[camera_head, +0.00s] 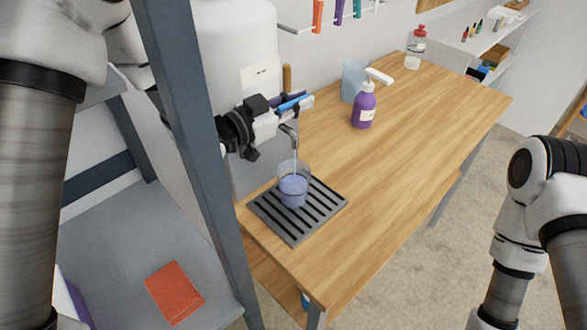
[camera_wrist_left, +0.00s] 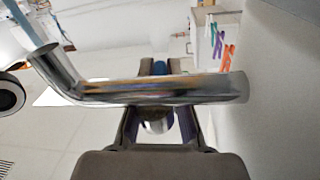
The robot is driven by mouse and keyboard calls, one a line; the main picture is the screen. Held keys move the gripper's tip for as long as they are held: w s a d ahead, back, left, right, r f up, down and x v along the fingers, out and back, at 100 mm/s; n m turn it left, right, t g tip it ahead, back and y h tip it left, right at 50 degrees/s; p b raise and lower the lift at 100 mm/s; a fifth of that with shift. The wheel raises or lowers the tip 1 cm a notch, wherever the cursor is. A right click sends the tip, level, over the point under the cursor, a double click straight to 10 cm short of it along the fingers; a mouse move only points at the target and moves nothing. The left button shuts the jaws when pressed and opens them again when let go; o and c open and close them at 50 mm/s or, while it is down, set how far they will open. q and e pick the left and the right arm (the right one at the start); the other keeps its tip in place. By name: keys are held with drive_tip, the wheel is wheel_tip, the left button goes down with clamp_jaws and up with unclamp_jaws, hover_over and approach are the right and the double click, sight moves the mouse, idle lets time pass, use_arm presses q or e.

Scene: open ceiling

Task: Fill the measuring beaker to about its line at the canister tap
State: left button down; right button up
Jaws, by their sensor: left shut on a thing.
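The clear measuring beaker (camera_head: 294,171) stands upright on the dark slotted drip tray (camera_head: 325,206), under the tap spout (camera_head: 290,133). A thin stream runs from the spout into it. Violet-blue liquid fills over half of the beaker; I cannot make out its line. The white canister (camera_head: 237,45) stands behind, partly hidden by a post. My left gripper (camera_head: 291,104) is shut on the tap handle, above the spout. The handle is mostly hidden by the fingers. In the left wrist view the metal tap pipe (camera_wrist_left: 160,90) crosses in front of the fingers. My right gripper is out of view.
A purple pump bottle (camera_head: 363,108), a pale blue container (camera_head: 353,78) and a red-capped bottle (camera_head: 415,48) stand farther back on the wooden table (camera_head: 400,140). The table's right part is clear. A grey-blue post (camera_head: 190,130) rises at the left, near my left arm.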

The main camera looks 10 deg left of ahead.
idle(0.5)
use_arm(q)
drive_tip(key=shift+w+f+t+y+b, duration=0.1)
drive_tip(key=shift+f+t+y+b, duration=0.05)
drive_tip(key=shift+t+y+b, duration=0.2)
drive_tip(key=shift+a+n+t+y, duration=0.1)
drive_tip(key=shift+n+t+y, duration=0.25)
drive_tip(key=shift+n+y, duration=0.4)
drive_tip(key=shift+w, duration=0.1)
drive_tip(key=shift+a, duration=0.15)
drive_tip(key=c, duration=1.1)
unclamp_jaws()
drive_tip(key=shift+w, duration=0.2)
